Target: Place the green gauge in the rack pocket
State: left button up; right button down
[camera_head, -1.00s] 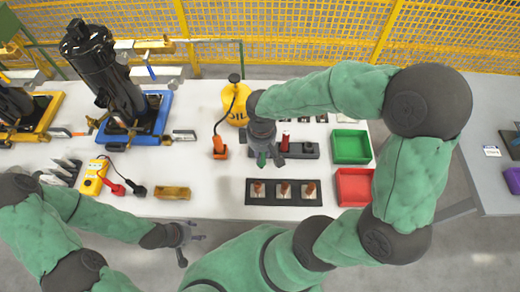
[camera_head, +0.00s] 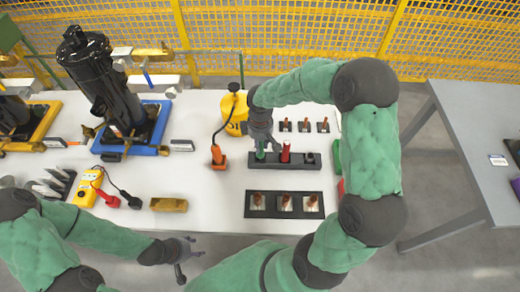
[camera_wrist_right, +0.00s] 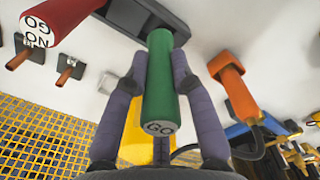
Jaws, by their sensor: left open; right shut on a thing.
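The green gauge (camera_wrist_right: 160,85) is a green cylinder marked GO, held between the fingers of my right gripper (camera_wrist_right: 160,90). In the head view the green gauge (camera_head: 260,154) is upright at the left end of the dark rack (camera_head: 272,167). The rack also shows at the top of the wrist view (camera_wrist_right: 185,28). The gauge's far end meets the rack there; I cannot tell how deep it sits in a pocket. A red gauge (camera_head: 285,153) stands in the middle of the rack. My left gripper (camera_head: 183,268) is open and empty off the table's front edge.
An orange-handled tool (camera_head: 218,158) stands left of the rack, a yellow bottle (camera_head: 236,108) behind it. A dark tray with three compartments (camera_head: 247,214) lies in front. Green (camera_head: 337,156) and red bins are mostly hidden by my right arm.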

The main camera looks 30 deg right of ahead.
jog(key=shift+w+d+f, duration=0.15)
jog(key=shift+w+f, duration=0.15)
jog(key=shift+w+d+f+b, duration=0.15)
jog(key=shift+f+b, duration=0.2)
jog(key=shift+f, duration=0.55)
jog(key=shift+w+a+f+b, duration=0.1)
jog(key=shift+f+b, duration=0.2)
jog(key=shift+f, duration=0.6)
jog(key=shift+f, duration=0.15)
jog(key=c, duration=1)
grip_release()
jog(key=shift+c, duration=0.2)
notch_tip(320, 180, up, 12)
jog(key=p, duration=0.3)
